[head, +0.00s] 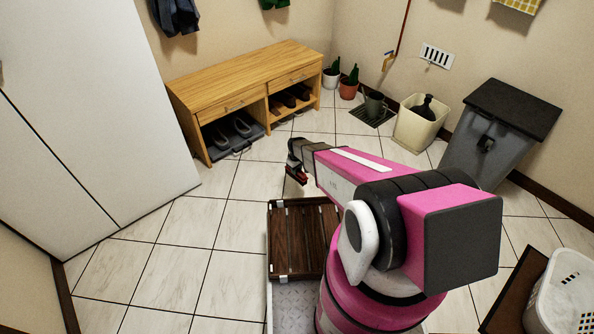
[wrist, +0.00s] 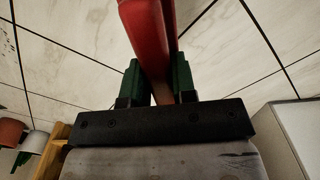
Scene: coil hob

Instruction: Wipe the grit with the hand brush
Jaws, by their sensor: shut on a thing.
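My gripper (head: 297,172) is out over the tiled floor, beyond the wooden crate in the head view. In the wrist view its green fingers (wrist: 157,82) are shut on a red bar-shaped handle, which I take to be the hand brush (wrist: 150,35). The brush reaches up out of the top of the wrist view, so its bristle end is hidden there. In the head view only a small red part of it shows at the gripper. A few dark specks, possibly the grit (wrist: 8,42), lie at the left edge of the wrist view. I cannot make out grit in the head view.
A brown slatted crate (head: 303,242) is in front of me. A wooden shoe bench (head: 250,85) stands along the back wall. Plant pots, a cream bin (head: 415,128) and a grey lidded bin (head: 484,145) stand at right. A white cabinet (head: 90,110) is at left. Floor left of the crate is clear.

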